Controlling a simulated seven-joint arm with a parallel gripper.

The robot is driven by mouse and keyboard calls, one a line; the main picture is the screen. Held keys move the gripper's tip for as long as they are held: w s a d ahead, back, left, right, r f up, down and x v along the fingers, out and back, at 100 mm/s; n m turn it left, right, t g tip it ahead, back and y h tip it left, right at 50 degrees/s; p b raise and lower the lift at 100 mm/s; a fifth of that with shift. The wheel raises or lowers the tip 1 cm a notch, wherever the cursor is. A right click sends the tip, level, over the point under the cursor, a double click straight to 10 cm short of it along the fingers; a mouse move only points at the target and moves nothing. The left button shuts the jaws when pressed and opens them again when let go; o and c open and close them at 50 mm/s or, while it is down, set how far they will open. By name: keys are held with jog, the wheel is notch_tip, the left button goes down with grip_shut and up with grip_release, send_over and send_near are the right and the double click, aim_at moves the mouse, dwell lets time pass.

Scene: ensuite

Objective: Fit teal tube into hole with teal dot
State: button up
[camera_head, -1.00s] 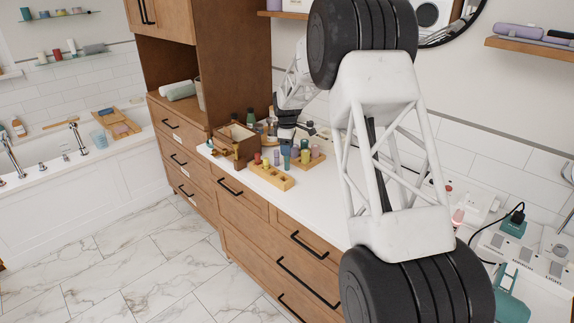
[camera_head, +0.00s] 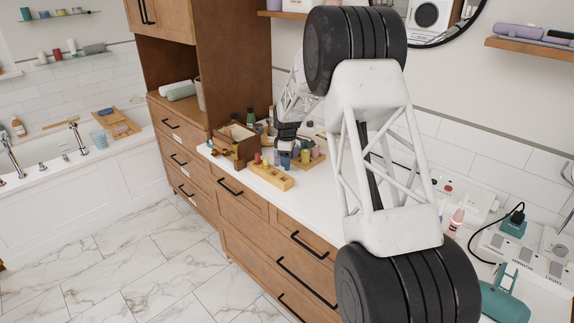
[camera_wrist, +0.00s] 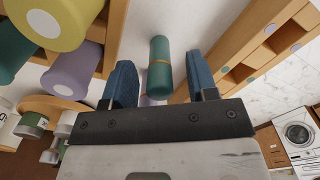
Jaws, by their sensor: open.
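The fingers are apart, with a gap visible on both sides of the tube. In the head view my gripper (camera_head: 285,152) points down among the tubes beside the wooden hole block (camera_head: 272,177). The block also shows in the wrist view (camera_wrist: 243,45), right of the fingers, with holes and small coloured dots.
A wooden rack (camera_head: 317,161) holds several tubes close to my gripper. In the wrist view a yellow tube (camera_wrist: 55,20), a purple tube (camera_wrist: 73,72) and green ones crowd the left.

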grip_shut()
jog(key=shift+r, duration=0.15)
dwell(0.4)
jog(key=shift+r, duration=1.4)
jog(key=shift+s+r, duration=0.15)
jog(key=shift+r, duration=0.1)
jog(key=s+d+r, duration=0.1)
jog(key=s+d, duration=0.1)
jog(key=s, duration=1.3)
jog(key=shift+s+d+r, duration=0.15)
jog(key=shift+s+d, duration=0.05)
jog(key=shift+d, duration=0.2)
